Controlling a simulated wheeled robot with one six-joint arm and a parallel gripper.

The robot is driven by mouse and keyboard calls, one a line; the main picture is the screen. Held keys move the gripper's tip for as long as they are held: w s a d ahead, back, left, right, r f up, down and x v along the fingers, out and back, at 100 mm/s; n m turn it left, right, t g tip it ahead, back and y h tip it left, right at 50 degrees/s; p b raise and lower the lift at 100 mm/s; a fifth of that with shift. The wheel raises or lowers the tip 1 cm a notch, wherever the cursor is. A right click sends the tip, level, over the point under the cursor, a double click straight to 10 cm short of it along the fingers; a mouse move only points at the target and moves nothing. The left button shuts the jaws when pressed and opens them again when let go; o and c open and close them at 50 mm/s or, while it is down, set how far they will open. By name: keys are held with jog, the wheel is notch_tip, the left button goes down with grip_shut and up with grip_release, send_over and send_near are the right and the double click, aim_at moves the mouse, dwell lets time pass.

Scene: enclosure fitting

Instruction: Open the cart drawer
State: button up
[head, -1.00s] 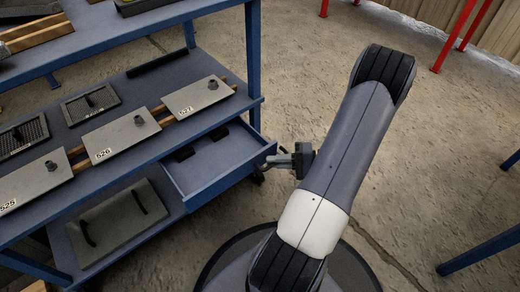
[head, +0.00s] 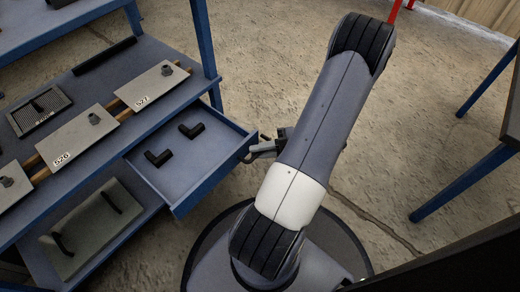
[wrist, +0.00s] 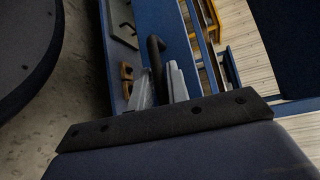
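The cart drawer (head: 205,178) is pulled out of the blue cart's right side in the head view, its inside exposed. Two black angled pieces (head: 192,130) lie apart on its floor. My gripper (head: 262,148) is at the middle of the drawer's front. In the wrist view the two grey fingers of my gripper (wrist: 159,88) sit on either side of the dark drawer handle (wrist: 156,52) and appear closed on it. My arm partly hides the gripper in the head view.
The cart's shelf (head: 95,85) carries numbered plates such as 526 (head: 78,135) and 527 (head: 152,85). A plate with dark handles (head: 85,225) lies on the lower shelf. A blue-legged table (head: 465,180) stands at the right. Bare floor lies between.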

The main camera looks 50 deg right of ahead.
jog(key=o, duration=0.3)
jog(key=p+v, duration=0.3)
jog(key=v, duration=0.7)
jog(key=shift+s+d, duration=0.3)
jog(key=shift+a, duration=0.1)
jog(key=b+x, duration=0.3)
jog(key=x, duration=0.7)
jog(key=shift+w, duration=0.1)
jog(key=shift+w+a, duration=0.2)
jog(key=shift+w, duration=0.2)
jog(key=shift+s, duration=0.1)
